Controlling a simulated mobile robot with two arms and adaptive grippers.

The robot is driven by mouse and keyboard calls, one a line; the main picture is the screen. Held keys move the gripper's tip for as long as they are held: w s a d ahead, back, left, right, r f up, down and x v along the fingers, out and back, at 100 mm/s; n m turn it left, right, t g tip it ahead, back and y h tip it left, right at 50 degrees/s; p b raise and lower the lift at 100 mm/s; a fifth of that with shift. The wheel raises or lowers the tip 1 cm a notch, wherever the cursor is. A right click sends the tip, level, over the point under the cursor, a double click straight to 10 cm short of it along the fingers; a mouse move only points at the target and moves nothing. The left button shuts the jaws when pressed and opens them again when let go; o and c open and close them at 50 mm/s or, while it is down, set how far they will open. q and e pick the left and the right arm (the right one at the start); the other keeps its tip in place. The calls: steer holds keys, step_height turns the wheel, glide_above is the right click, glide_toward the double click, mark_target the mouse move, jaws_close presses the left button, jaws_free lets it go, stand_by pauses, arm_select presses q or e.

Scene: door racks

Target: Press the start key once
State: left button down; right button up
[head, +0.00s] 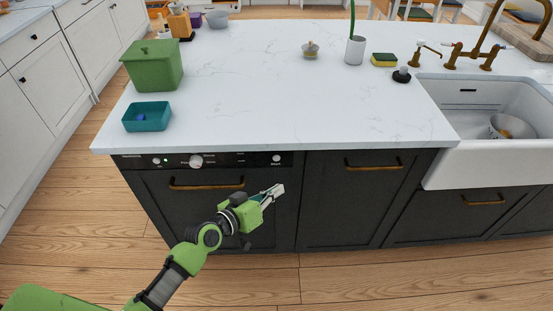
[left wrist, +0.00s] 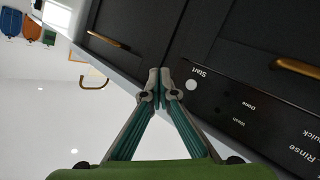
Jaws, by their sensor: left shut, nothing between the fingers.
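The start key (head: 276,158) is a small round light button at the right end of the dishwasher's black control panel (head: 236,160), under the countertop edge. In the left wrist view the start key (left wrist: 191,85) shows under the word "Start", just right of my fingertips. My left gripper (head: 279,189) is in front of the dishwasher door, a little below the key in the head view. Its fingers are shut and empty, and the tips (left wrist: 160,80) look apart from the key. My right gripper is not in view.
The panel also bears a larger round knob (head: 196,161). A brass door handle (head: 207,184) runs below it. The white countertop (head: 250,80) overhangs the panel, with a green bin (head: 153,66) and teal tray (head: 146,117) at left. A white sink (head: 490,160) is at right.

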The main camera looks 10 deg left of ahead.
mark_target(276, 158)
arm_select(q)
steer(key=shift+w+a+b, duration=0.35)
steer(key=shift+w+b, duration=0.35)
steer(key=shift+w, duration=0.7)
steer(key=shift+w+a+b, duration=0.35)
steer(key=shift+w+b, duration=0.3)
steer(key=shift+w, duration=0.75)
steer(key=shift+w+a+b, duration=0.35)
steer(key=shift+w+b, duration=0.35)
steer(key=shift+w, duration=0.7)
steer(key=shift+w, duration=0.15)
steer(key=shift+w, duration=0.25)
steer(key=shift+w+a+b, duration=0.15)
steer(key=shift+w+b, duration=0.25)
steer(key=shift+b, duration=0.15)
steer(key=shift+s, duration=0.1)
steer(key=shift+s+p, duration=0.5)
steer(key=shift+s, duration=0.2)
